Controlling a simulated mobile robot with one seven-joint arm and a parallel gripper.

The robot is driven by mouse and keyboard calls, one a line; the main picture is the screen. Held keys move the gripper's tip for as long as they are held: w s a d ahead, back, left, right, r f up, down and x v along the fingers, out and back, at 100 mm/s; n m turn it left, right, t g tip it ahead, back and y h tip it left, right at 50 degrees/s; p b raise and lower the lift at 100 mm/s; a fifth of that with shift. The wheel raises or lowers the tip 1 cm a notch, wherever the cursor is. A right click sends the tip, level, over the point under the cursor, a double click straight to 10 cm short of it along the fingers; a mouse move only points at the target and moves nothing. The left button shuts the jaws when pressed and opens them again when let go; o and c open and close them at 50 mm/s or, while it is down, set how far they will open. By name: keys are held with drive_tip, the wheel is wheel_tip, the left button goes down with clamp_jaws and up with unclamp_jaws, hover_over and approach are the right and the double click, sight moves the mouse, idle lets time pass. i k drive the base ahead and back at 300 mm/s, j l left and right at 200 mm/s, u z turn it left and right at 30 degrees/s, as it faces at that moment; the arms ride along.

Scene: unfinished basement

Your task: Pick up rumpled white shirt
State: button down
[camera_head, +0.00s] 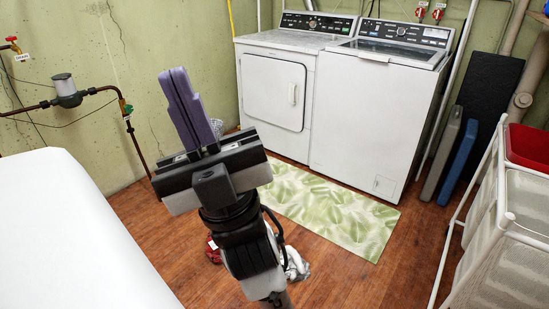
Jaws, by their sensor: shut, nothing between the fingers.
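My gripper (173,76) is raised in the left middle of the head view, its purple-grey fingers pointing up. The fingers are together and hold nothing. A crumpled white cloth (298,264), which looks like the rumpled white shirt, lies on the wooden floor at the lower middle. It is just right of my arm, which hides part of it. My gripper is well above the floor and apart from the cloth.
A red item (213,251) lies on the floor left of my arm. A leaf-patterned mat (335,215) lies before the dryer (272,92) and washer (368,120). A white surface (70,240) fills the lower left. A laundry sorter (510,235) stands at right. Floor between is clear.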

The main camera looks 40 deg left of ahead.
sight(297, 269)
drive_tip(key=u, duration=1.1)
drive_tip(key=i+j+z, duration=0.35)
drive_tip(key=i+j, duration=1.35)
